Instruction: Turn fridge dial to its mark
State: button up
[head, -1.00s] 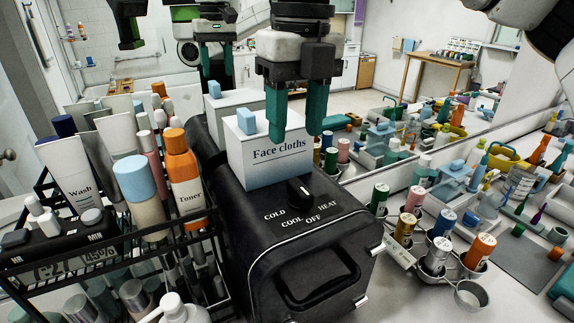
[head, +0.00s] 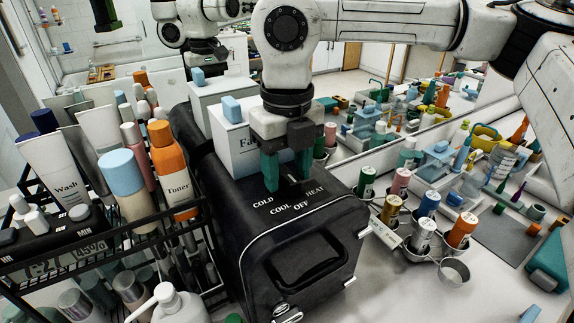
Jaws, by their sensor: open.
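The black mini fridge (head: 345,222) stands on the counter, with a dial (head: 291,180) on its top near the Face cloths box. White words COLD, COOL, OFF and HEAT (head: 314,190) curve around the dial's near side. My gripper (head: 287,184) points down over the dial, its two green fingers open, one at the dial's left and one at its right. The fingers and dark body hide much of the dial. A little of its white pointer line shows. I cannot tell whether the fingers touch the dial or where it points.
The white Face cloths box (head: 229,150) with a blue block (head: 232,109) on it stands close behind my gripper. A black rack (head: 150,245) of bottles flanks the fridge at left. A cup holder with coloured cans (head: 423,235) stands at right, before the mirror.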

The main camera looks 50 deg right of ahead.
grip_shut()
dwell(0.4)
jog(key=shift+n+b, duration=0.3)
jog(key=shift+f+n+b, duration=0.15)
jog(key=shift+n+b, duration=0.65)
jog(key=n+b, duration=0.1)
jog(key=n, duration=0.1)
jog(key=shift+n+b, duration=0.3)
jog(key=shift+b, duration=0.05)
jog(key=n+b, duration=0.1)
jog(key=n, duration=0.3)
jog(key=shift+r+n+b, duration=0.2)
jog(key=shift+n+b, duration=0.2)
